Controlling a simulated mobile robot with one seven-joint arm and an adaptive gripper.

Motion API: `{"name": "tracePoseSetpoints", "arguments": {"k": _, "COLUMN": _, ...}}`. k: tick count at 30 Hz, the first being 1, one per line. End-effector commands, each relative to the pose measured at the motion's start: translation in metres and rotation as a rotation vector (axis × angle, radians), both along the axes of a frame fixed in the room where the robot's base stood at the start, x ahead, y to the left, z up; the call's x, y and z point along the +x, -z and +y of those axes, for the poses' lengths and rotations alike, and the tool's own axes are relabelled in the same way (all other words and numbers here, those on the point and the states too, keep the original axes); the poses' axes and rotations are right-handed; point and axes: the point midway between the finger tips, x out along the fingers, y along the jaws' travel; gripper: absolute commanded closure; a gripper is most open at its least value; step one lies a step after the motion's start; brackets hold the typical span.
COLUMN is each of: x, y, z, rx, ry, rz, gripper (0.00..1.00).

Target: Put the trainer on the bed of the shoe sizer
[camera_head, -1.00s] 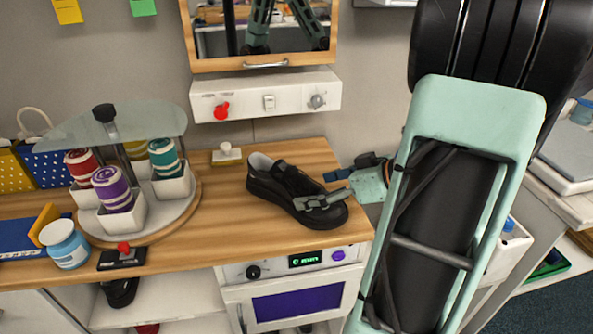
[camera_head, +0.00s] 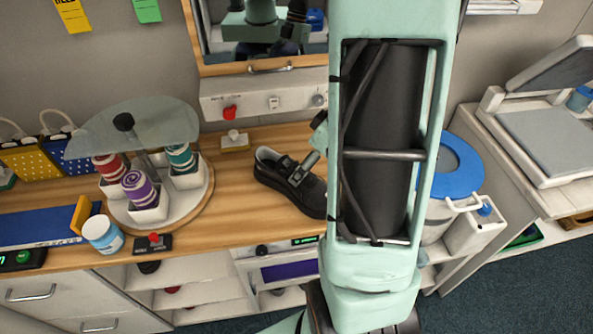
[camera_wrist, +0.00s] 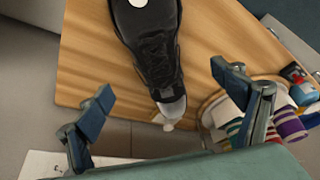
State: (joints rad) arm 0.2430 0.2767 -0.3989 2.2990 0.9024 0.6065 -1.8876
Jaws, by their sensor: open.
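The trainer (camera_head: 284,180) is a black lace-up shoe, upright on the wooden counter, its toe end partly hidden behind my arm. In the wrist view the trainer (camera_wrist: 150,45) runs down from the top edge, between and beyond my fingers. My gripper (camera_wrist: 162,82) is open, one finger on each side of the shoe in the picture, with nothing held. In the head view one finger of my gripper (camera_head: 308,166) shows over the trainer; the rest is behind my arm. I cannot tell whether it touches. I cannot surely identify the shoe sizer.
A round carousel (camera_head: 190,205) with coloured spools stands left of the trainer. A small wooden block with a white knob (camera_head: 235,142) lies behind. A white control panel (camera_head: 262,101) is on the wall. A grey flat-bedded machine with a raised lid (camera_head: 555,140) stands right.

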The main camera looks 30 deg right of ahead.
Motion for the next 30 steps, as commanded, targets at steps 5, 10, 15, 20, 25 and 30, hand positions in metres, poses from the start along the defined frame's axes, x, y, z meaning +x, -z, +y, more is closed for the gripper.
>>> {"name": "tracePoseSetpoints", "arguments": {"k": 5, "x": 0.005, "y": 0.016, "z": 0.003, "rx": -0.005, "ry": -0.002, "rz": 0.007, "gripper": 0.13}}
{"name": "tracePoseSetpoints", "arguments": {"k": 10, "x": 0.013, "y": 0.039, "z": 0.007, "rx": -0.004, "ry": 0.0, "rz": 0.006, "gripper": 0.13}}
{"name": "tracePoseSetpoints", "arguments": {"k": 15, "x": 0.018, "y": 0.051, "z": 0.01, "rx": -0.005, "ry": -0.001, "rz": 0.004, "gripper": 0.13}}
{"name": "tracePoseSetpoints", "arguments": {"k": 20, "x": 0.021, "y": 0.056, "z": 0.011, "rx": -0.005, "ry": 0.0, "rz": 0.004, "gripper": 0.13}}
{"name": "tracePoseSetpoints", "arguments": {"k": 25, "x": 0.03, "y": 0.071, "z": 0.013, "rx": -0.004, "ry": -0.001, "rz": 0.006, "gripper": 0.13}}
{"name": "tracePoseSetpoints", "arguments": {"k": 30, "x": 0.037, "y": 0.089, "z": 0.015, "rx": -0.003, "ry": -0.001, "rz": 0.005, "gripper": 0.13}}
